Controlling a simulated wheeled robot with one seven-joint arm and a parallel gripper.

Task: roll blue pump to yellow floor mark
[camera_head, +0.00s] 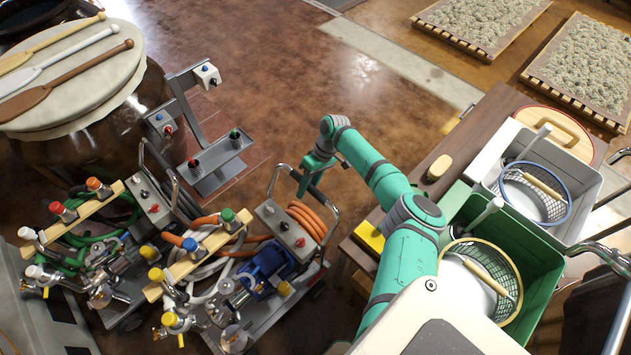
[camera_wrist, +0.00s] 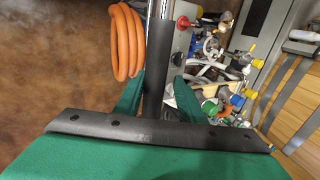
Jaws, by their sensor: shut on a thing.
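The blue pump (camera_head: 266,268) sits on a grey wheeled cart with a control box (camera_head: 287,232), an orange hose (camera_head: 306,222) and an upright tubular handle (camera_head: 333,212). My gripper (camera_head: 312,172) is at the top of this handle. In the wrist view, my gripper (camera_wrist: 160,100) has its green fingers on both sides of the dark handle tube (camera_wrist: 157,75), shut on it. The cart stands upright on the brown floor.
A second pump cart (camera_head: 150,212) stands close on the left, with wooden valve racks between. A grey stand (camera_head: 215,160) and a large covered jar (camera_head: 75,75) are behind. A wooden bench (camera_head: 455,155) with tubs is right. Open floor (camera_head: 260,75) lies beyond.

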